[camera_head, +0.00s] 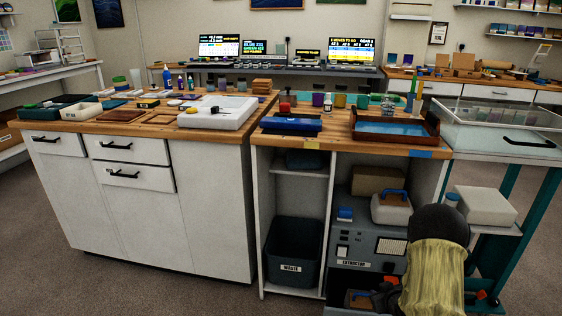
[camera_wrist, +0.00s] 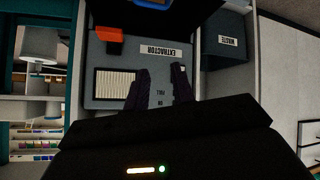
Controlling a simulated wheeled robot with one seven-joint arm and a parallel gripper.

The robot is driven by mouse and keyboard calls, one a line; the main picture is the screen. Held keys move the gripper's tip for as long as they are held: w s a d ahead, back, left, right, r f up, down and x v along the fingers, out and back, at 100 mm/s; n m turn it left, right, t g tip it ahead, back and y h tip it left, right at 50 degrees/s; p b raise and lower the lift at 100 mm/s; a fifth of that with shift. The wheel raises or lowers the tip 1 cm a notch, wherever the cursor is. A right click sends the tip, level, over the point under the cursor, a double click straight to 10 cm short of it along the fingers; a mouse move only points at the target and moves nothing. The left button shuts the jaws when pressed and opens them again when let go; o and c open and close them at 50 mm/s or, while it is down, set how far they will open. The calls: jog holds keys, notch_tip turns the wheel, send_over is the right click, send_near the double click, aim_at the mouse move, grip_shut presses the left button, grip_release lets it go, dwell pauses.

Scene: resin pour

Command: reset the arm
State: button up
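My gripper (camera_wrist: 160,80) shows in the wrist view as two dark fingers with a clear gap between them. It is open, and nothing shows between the fingers. It points toward the grey extractor (camera_wrist: 107,60), whose label reads upside down there. The gap between the fingers and the extractor cannot be told. In the head view my arm, with a black rounded joint and a pale yellow sleeve, is low at the right, in front of the extractor (camera_head: 351,246).
The waste bin (camera_head: 292,250) stands left of the extractor under the wooden worktop (camera_head: 345,142). A blue-filled tray (camera_head: 397,138) lies on top. A teal-legged stand (camera_head: 508,195) with a white box (camera_head: 486,206) is close right of my arm. Floor at the front left is clear.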

jog(key=s+a+r+m+g+p, duration=0.1)
jog(key=s+a+r, duration=0.2)
jog(key=r, duration=0.2)
jog(key=s+a+r+g+h, duration=0.1)
jog(key=s+a+r, duration=0.1)
jog(key=r, duration=0.3)
jog(key=s+a+r+m+g+p, duration=0.1)
jog(key=s+a+r+g, duration=0.15)
jog(key=r, duration=0.25)
jog(key=s+a+r+m+g+p, duration=0.1)
jog(key=s+a+r, duration=0.35)
jog(key=s, duration=0.45)
jog(key=s+a+r+m+g+p, duration=0.1)
jog(key=s+a+r+g, duration=0.1)
jog(key=s+a+r, duration=0.45)
jog(key=w+d+p+v, duration=0.1)
jog(key=w+p+v, duration=0.1)
jog(key=p+v, duration=0.9)
jog(key=w+d+r+p+v, duration=0.1)
jog(key=w+p+v, duration=0.1)
jog(key=p+v, duration=1)
jog(key=w+d+p+v, duration=0.2)
jog(key=p+v, duration=1)
jog(key=p, duration=0.2)
jog(key=shift+r+y+p, duration=0.3)
jog(key=shift+r+p, duration=0.1)
jog(key=shift+r, duration=0.1)
